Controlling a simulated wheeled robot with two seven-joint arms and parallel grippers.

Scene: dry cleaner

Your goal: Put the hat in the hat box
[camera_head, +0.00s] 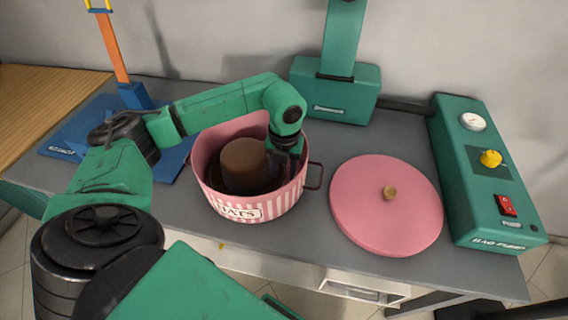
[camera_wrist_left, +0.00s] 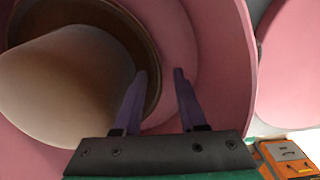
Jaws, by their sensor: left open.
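The brown hat (camera_head: 243,163) sits crown up inside the round pink striped hat box (camera_head: 270,202), its dark brim low within the walls. It also shows in the left wrist view (camera_wrist_left: 62,92), with the brim curving close to one finger. My left gripper (camera_head: 284,160) reaches down into the right side of the box. Its fingers (camera_wrist_left: 158,75) are apart with nothing between them, beside the brim; whether one touches it I cannot tell. The pink lid (camera_head: 380,215) with a wooden knob lies flat on the counter, right of the box. My right gripper is not in view.
The grey counter (camera_head: 315,240) has a narrow free strip in front of the box. A green control box (camera_head: 487,190) with a gauge and red switch stands right of the lid. A green stand (camera_head: 335,90) is behind. A blue base (camera_head: 75,140) with an orange post is at left.

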